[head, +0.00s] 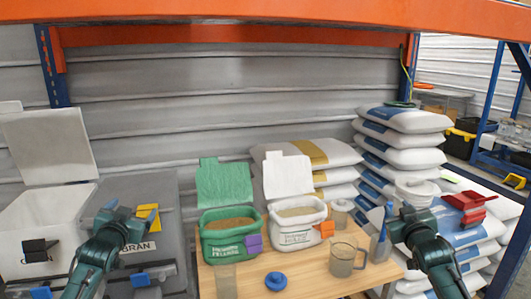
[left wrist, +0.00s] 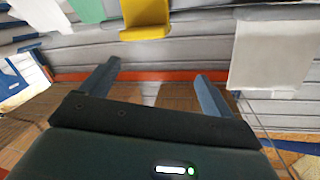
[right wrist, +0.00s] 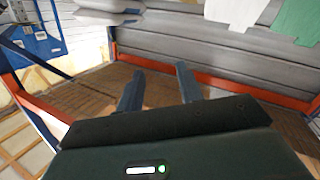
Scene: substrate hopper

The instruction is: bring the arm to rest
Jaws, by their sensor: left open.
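My left gripper (head: 108,208) is raised in front of the grey bin at the left of the head view. In the left wrist view its two fingers (left wrist: 156,88) stand apart with nothing between them. My right gripper (head: 387,212) is raised at the right end of the table, in front of the sacks. In the right wrist view its fingers (right wrist: 160,88) stand apart and empty. Both arms are clear of the tabletop.
A wooden table (head: 310,280) holds a green tub (head: 222,240), a white tub (head: 296,234), a clear jug (head: 343,260) and a blue knob-topped lid (head: 276,281). A grey bin (head: 160,200) stands left. Stacked sacks (head: 405,140) stand right. An orange beam (head: 250,12) crosses above.

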